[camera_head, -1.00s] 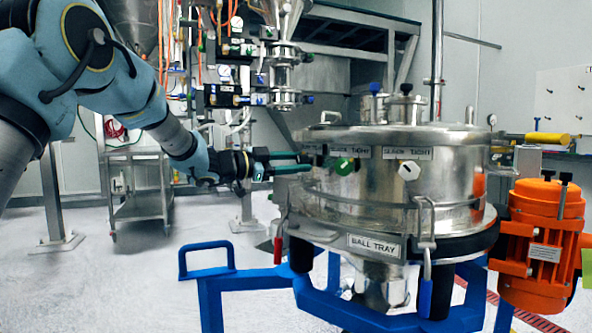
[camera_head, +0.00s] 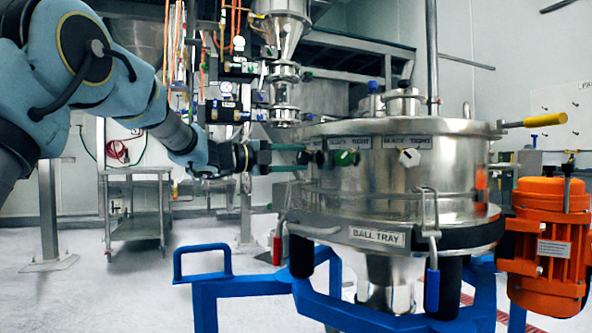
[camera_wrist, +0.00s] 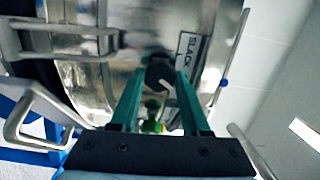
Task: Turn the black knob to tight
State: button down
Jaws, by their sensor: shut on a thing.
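A blue frame (camera_head: 225,290) carries the drum. An orange motor (camera_head: 550,235) is at the right. Clamps (camera_head: 431,235) and a BALL TRAY label (camera_head: 377,236) are below the knobs. A steel cart (camera_head: 135,205) stands at the back left.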

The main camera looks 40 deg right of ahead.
jog(key=shift+f+m+b, duration=0.15)
jog(key=shift+m+b, duration=0.65)
jog(key=shift+m, duration=0.3)
jog(key=shift+c, duration=1.9)
grip_release()
jog(key=v, duration=1)
jog(key=shift+w+a+p, duration=0.15)
jog(key=shift+a+p, duration=0.2)
